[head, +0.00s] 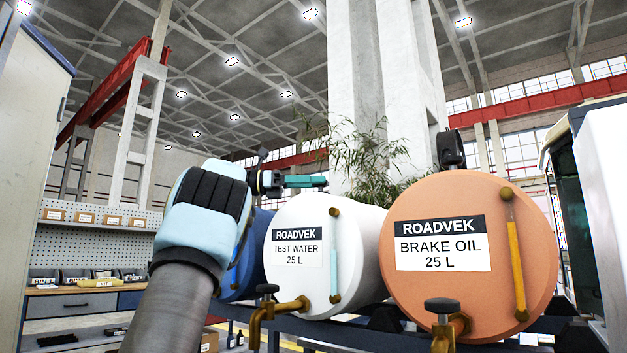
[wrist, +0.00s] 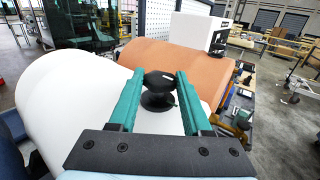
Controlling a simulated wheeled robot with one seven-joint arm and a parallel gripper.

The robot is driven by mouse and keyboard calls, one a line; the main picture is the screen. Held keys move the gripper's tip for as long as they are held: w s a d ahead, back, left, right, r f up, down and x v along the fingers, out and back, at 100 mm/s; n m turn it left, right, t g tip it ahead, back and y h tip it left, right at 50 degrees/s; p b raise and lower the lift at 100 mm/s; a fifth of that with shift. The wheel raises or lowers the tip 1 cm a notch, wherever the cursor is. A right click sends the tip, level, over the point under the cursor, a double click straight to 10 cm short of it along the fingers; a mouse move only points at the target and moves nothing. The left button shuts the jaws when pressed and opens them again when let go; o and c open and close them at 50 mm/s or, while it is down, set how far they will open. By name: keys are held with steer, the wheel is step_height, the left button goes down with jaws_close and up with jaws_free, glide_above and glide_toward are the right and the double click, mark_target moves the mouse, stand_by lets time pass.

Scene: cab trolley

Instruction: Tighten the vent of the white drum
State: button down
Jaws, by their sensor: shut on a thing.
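The white drum (head: 350,235) lies on its side in the middle of the head view, labelled "ROADVEK TEST WATER 25 L". In the wrist view the white drum (wrist: 75,95) fills the left and centre. Its black vent cap (wrist: 158,88) stands on top of the drum, between the fingers. My gripper (head: 305,182) is above the drum's top in the head view, with its teal fingers level. In the wrist view my gripper (wrist: 158,82) is closed around the vent cap, one finger on each side. In the head view the vent is hidden behind the fingers.
An orange brake oil drum (head: 470,250) with its own black vent (head: 451,150) lies to the right. A blue drum (head: 250,255) is on the left, partly behind my arm. Brass taps (head: 275,312) stick out in front. A plant (head: 365,165) stands behind.

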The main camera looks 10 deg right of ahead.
stand_by(0.3)
steer(key=shift+c, duration=1.7)
jaws_free()
steer(key=shift+d, duration=0.1)
steer(key=w+a, duration=0.2)
steer(key=a, duration=0.8)
steer(key=shift+a, duration=0.3)
steer(key=shift+w, duration=0.1)
